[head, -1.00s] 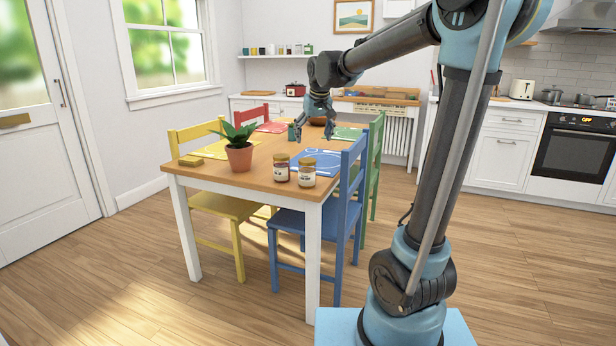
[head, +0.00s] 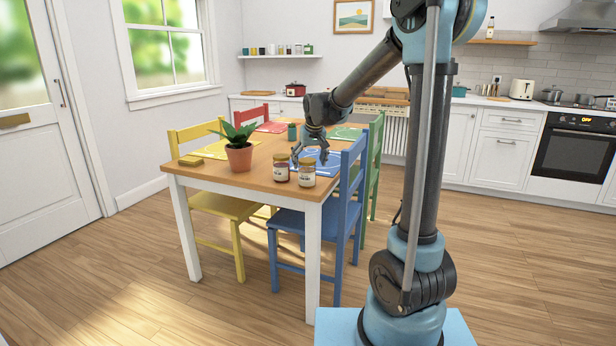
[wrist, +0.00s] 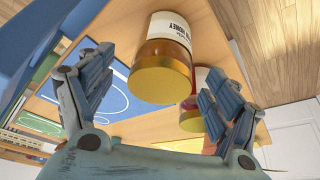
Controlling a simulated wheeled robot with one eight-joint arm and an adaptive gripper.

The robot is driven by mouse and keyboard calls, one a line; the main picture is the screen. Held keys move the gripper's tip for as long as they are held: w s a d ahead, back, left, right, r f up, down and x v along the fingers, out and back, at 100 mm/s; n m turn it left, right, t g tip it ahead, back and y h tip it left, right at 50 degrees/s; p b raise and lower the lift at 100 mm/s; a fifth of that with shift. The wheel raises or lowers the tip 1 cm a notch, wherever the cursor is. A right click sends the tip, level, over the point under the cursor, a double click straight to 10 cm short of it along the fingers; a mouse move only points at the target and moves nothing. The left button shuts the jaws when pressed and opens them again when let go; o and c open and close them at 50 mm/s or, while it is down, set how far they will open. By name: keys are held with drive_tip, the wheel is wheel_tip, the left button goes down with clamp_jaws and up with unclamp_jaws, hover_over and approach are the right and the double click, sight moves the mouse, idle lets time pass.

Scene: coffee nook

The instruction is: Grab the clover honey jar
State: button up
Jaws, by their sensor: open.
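The honey jar (head: 307,174) stands on the wooden table near its front right corner. It has a gold lid and a white label. In the wrist view the honey jar (wrist: 162,58) shows amber glass, and "HONEY" reads upside down on its label; the rest is hard to read. My gripper (head: 310,157) is open and empty, just behind and above the jar in the head view. In the wrist view the jar appears between the spread fingers of my gripper (wrist: 155,72), beyond the palm. I see no contact.
A second, redder jar (head: 281,170) stands close to the left of the honey jar, partly hidden in the wrist view. A potted plant (head: 239,158) stands farther left. The blue chair (head: 347,205) rises close on the right. A blue placemat (head: 328,167) lies behind.

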sight(307, 170)
drive_tip(key=shift+x, duration=2.45)
drive_tip(key=shift+s+a, duration=0.1)
drive_tip(key=shift+c, duration=0.4)
drive_tip(key=c, duration=1.4)
